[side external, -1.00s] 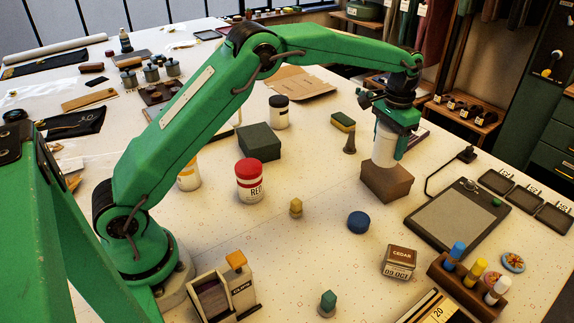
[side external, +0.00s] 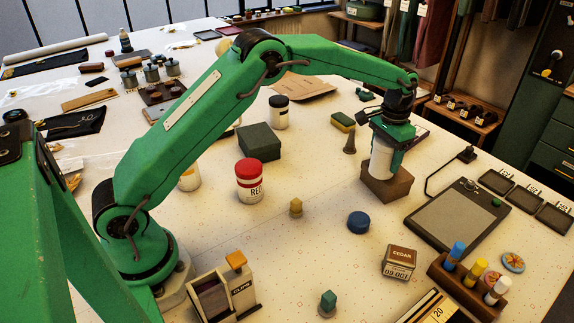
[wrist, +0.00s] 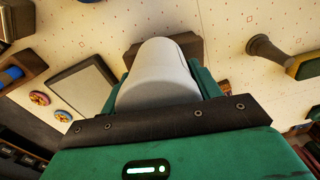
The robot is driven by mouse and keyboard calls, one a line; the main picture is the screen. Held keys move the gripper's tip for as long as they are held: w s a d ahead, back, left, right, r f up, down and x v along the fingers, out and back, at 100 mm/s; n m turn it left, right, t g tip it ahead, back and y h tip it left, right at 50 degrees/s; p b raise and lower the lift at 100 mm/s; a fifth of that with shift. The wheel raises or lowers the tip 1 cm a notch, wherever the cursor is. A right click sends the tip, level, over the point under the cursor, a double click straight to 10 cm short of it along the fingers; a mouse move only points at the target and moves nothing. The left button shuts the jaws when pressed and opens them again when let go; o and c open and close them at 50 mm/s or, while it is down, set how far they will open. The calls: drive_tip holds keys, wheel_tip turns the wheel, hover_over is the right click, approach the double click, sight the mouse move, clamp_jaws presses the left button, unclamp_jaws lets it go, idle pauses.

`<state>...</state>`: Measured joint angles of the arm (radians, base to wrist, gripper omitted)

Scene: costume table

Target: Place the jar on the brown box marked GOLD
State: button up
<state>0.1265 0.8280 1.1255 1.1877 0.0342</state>
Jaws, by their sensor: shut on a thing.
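My gripper (side external: 392,140) is shut on a white jar (side external: 381,158), which is upright. The jar's lower end is at the top of a brown box (side external: 388,187); I cannot tell whether it rests on it or hovers just above. No GOLD marking shows on the box from this side. In the wrist view the jar (wrist: 160,78) fills the space between the jaws, and part of the brown box (wrist: 183,44) shows behind it.
A dark bell-shaped piece (side external: 349,143) and a yellow-green sponge (side external: 343,122) stand left of the box. A grey tablet (side external: 455,220) lies to its right.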

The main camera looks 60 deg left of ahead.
drive_tip(key=shift+f, duration=0.1)
drive_tip(key=o, duration=1.2)
drive_tip(key=shift+c, duration=0.2)
wheel_tip(320, 180, up, 11)
drive_tip(key=shift+r, duration=0.65)
